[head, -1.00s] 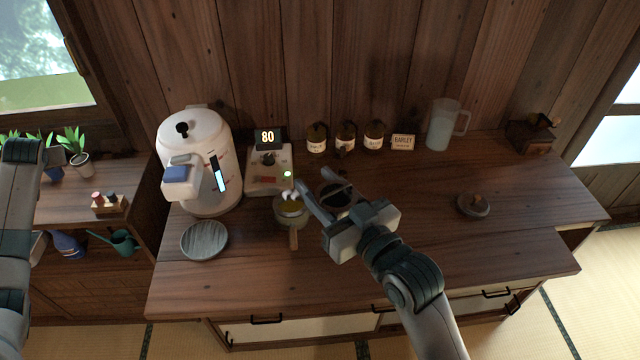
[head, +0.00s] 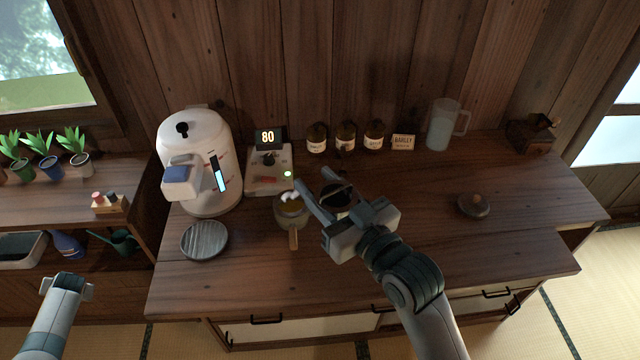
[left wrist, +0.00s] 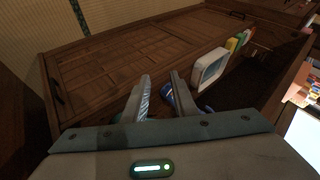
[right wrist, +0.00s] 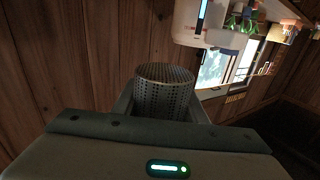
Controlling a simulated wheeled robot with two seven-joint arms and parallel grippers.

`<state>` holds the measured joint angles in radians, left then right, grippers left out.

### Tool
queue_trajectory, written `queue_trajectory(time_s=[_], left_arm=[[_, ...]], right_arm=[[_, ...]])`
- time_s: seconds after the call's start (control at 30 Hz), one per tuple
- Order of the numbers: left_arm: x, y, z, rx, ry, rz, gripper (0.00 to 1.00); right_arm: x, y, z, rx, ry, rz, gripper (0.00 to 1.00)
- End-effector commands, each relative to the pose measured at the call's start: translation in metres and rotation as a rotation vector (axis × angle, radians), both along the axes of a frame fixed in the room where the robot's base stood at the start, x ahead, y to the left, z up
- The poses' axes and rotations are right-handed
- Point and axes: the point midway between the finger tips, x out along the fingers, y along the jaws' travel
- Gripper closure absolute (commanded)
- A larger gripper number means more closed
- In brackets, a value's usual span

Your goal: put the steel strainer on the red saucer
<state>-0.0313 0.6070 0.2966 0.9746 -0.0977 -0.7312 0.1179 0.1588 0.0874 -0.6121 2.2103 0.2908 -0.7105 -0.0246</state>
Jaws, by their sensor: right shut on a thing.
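The steel strainer (right wrist: 165,92), a perforated metal cylinder, sits between the fingers of my right gripper (right wrist: 163,108) in the right wrist view. That gripper is shut on it. In the head view my right gripper (head: 312,188) is over the middle of the counter, right beside a small side-handled pot (head: 292,214). A dark round shape (head: 338,197) shows at its fingers; I cannot tell whether it is the strainer. My left gripper (head: 68,284) is low at the left, empty, its fingers apart in the left wrist view (left wrist: 158,95). I make out no red saucer.
On the counter (head: 420,235) stand a white kettle machine (head: 195,150), a scale-like device reading 80 (head: 268,168), several jars (head: 345,137), a pitcher (head: 443,125) and a dark lid (head: 474,206). A grey round plate (head: 204,240) lies front left. The right front is clear.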

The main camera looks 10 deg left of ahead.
Motion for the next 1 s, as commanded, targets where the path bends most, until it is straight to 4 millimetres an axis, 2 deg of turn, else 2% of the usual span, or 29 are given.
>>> queue_trajectory(time_s=[0.03,0.1,0.27,0.5,0.8,1.0], left_arm=[[-0.010,-0.014,-0.020,-0.017,0.023,-0.016,0.75],[-0.021,-0.032,-0.043,-0.037,0.046,-0.038,0.75],[-0.048,-0.076,-0.094,-0.087,0.097,-0.093,0.75],[-0.091,-0.149,-0.162,-0.171,0.160,-0.170,0.75],[-0.143,-0.254,-0.231,-0.289,0.215,-0.262,0.75],[-0.181,-0.328,-0.266,-0.371,0.242,-0.319,0.75]], right_arm=[[0.000,0.000,0.000,0.000,0.000,0.000,0.86],[0.000,0.000,0.000,0.000,0.000,0.000,0.86],[0.000,0.000,0.000,0.000,0.000,0.000,0.86],[0.000,0.000,0.000,0.000,0.000,0.000,0.87],[0.000,0.000,0.000,0.000,0.000,0.000,0.87],[0.000,0.000,0.000,0.000,0.000,0.000,0.87]])
